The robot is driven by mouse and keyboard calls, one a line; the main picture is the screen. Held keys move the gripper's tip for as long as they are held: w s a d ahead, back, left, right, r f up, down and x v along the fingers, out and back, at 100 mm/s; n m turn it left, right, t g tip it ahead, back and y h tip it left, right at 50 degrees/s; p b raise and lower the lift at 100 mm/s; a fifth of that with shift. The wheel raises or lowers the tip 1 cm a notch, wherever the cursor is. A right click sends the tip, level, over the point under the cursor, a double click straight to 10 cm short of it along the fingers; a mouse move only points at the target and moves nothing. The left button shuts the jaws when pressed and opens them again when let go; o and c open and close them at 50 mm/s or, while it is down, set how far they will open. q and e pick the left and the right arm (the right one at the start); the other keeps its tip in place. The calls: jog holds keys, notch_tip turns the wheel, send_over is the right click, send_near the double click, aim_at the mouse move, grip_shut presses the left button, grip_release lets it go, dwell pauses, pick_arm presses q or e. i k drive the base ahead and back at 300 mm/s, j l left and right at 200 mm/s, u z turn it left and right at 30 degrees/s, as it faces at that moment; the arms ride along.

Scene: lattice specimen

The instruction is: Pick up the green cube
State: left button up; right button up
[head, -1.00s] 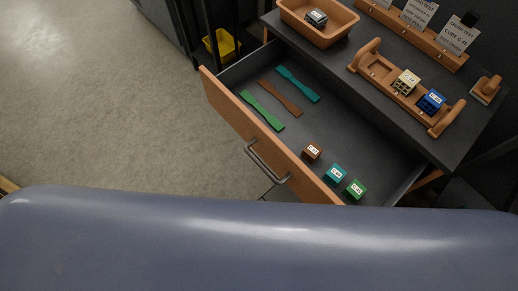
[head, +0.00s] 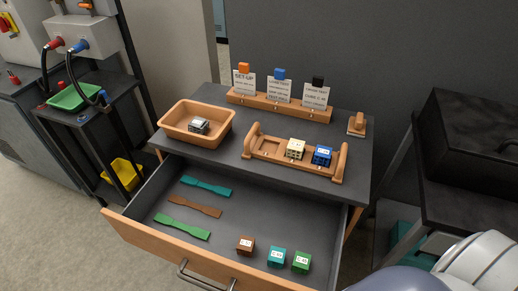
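The green cube (head: 302,262) lies in the open drawer (head: 300,221), near its front right corner, with a white label on its face. A teal cube (head: 276,257) is just to its left, and a brown cube (head: 246,245) is further left. Neither gripper is in view. A pale, rounded part of my own body shows at the bottom right, apart from the cubes.
Teal, brown and green flat strips (head: 182,227) lie in the drawer's left half. On the tabletop stand an orange tray (head: 170,123) with a grey cube, a wooden holder (head: 251,142) with cream and blue cubes, and a card rack (head: 250,101). A dark cabinet stands at right.

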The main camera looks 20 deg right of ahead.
aim_at(301, 262)
jog(key=z, duration=0.95)
